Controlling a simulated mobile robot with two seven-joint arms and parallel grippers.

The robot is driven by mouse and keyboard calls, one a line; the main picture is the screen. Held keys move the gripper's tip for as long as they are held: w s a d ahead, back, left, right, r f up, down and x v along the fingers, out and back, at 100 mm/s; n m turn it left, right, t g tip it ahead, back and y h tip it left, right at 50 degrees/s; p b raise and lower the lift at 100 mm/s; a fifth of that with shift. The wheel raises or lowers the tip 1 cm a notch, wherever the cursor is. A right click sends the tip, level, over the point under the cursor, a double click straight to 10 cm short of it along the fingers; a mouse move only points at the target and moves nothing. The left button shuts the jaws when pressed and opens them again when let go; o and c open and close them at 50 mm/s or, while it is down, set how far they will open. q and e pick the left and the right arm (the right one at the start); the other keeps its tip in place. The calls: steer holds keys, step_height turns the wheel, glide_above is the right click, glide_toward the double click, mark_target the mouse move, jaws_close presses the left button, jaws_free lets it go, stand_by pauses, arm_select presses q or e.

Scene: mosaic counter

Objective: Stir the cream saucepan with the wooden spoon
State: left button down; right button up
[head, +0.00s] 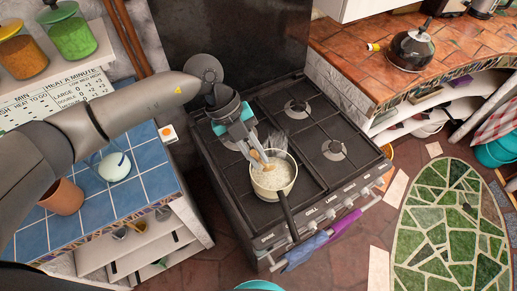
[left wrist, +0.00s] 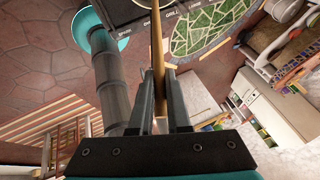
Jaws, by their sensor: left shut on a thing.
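The cream saucepan (head: 287,181) stands on the front left of the black stove, its dark handle pointing toward the front edge. It holds pale contents. My left gripper (head: 254,151) is over the pan's back left rim, shut on the wooden spoon (head: 264,163). The spoon's lower part reaches into the pan; its tip cannot be made out. In the left wrist view the spoon (left wrist: 157,45) runs as a thin brown shaft between the two dark fingers (left wrist: 160,85). My right gripper is not in view.
The stove (head: 237,190) has other bare burners (head: 334,150). A blue tiled counter (head: 155,165) with a terracotta pot (head: 62,197) and a pale round jar (head: 114,166) is at left. A dark kettle (head: 411,50) stands on the tiled counter at right. Purple and blue cloths (head: 303,252) hang at the stove front.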

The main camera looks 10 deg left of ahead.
arm_select(q)
steer(key=shift+s+a+r+p, duration=0.1)
steer(key=shift+s+r+p, duration=0.15)
steer(key=shift+r+p, duration=0.4)
steer(key=shift+r, duration=2.05)
